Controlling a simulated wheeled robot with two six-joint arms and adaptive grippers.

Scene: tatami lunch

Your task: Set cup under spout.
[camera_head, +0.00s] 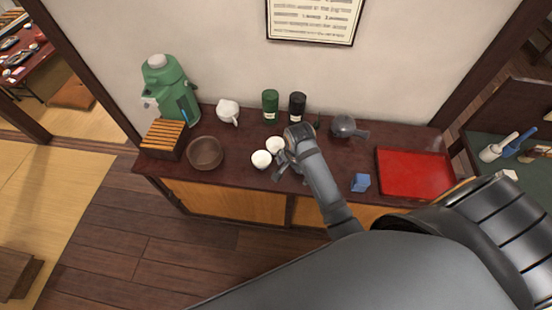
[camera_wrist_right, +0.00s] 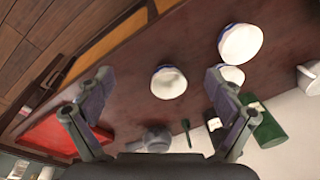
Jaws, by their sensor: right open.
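A green dispenser (camera_head: 172,90) with a white top stands at the left end of the counter. A slatted wooden box (camera_head: 163,139) stands in front of it. Two white cups (camera_head: 261,159) (camera_head: 275,145) show beside my right gripper (camera_head: 285,163) in the head view. The right wrist view shows three cups: one cup (camera_wrist_right: 168,82) lies in line with the gap between the open fingers (camera_wrist_right: 158,84), and two cups (camera_wrist_right: 240,43) (camera_wrist_right: 231,75) are to its right. The third is hidden by my arm in the head view. The right gripper is empty. My left gripper is out of view.
A brown bowl (camera_head: 205,153) sits right of the wooden box. A white teapot (camera_head: 228,110), green canister (camera_head: 270,105), black canister (camera_head: 297,107) and grey teapot (camera_head: 343,127) stand along the wall. A blue block (camera_head: 361,182) and red tray (camera_head: 414,172) are to the right.

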